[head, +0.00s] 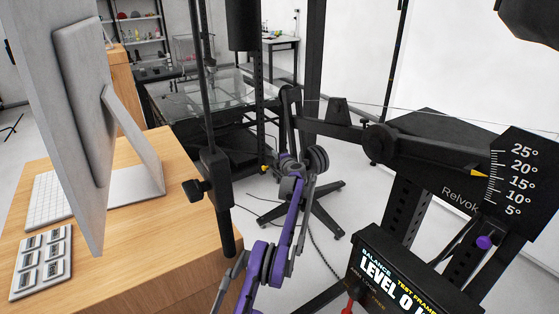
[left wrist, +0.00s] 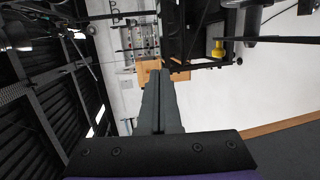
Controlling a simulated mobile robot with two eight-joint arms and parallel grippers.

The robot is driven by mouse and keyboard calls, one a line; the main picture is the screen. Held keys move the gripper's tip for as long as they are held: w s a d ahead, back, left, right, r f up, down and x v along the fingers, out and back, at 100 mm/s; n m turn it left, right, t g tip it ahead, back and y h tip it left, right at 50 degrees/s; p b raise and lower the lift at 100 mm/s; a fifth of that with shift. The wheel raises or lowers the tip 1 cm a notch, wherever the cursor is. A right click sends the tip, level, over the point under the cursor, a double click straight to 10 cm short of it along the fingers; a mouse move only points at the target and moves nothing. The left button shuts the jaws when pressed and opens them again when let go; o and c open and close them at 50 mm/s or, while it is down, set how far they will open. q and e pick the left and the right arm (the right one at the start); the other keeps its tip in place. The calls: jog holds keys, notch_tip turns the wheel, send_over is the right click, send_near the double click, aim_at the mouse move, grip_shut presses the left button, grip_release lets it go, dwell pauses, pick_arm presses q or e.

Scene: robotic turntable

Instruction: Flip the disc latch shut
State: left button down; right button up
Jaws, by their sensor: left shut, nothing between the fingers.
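No part can be surely picked out as the disc latch. A round black disc-like knob (head: 376,140) sits on the black beam (head: 340,128) of the rig in the head view; whether it is the latch I cannot tell. My left gripper (head: 290,94) is beside the left end of this beam, seen from behind and partly lost against dark parts. In the left wrist view its fingers (left wrist: 155,74) are together and empty. A yellow knob (left wrist: 218,49) on a black part lies to the right of the fingertips there, apart from them. My right gripper is not in view.
A wooden desk (head: 150,230) with a monitor (head: 75,110) and keyboard stands at the left. A black post with a clamp (head: 213,175) rises beside my arm. An angle scale (head: 522,180) and a display box (head: 395,275) are at the right. A thin wire runs above the beam.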

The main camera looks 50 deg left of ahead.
pick_arm(q)
jog(key=b+v, duration=0.4)
jog(key=v, duration=0.6)
jog(key=shift+d, duration=0.2)
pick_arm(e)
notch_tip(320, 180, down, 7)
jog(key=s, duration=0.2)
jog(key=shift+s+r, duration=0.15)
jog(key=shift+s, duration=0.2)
pick_arm(q)
jog(key=shift+s, duration=0.15)
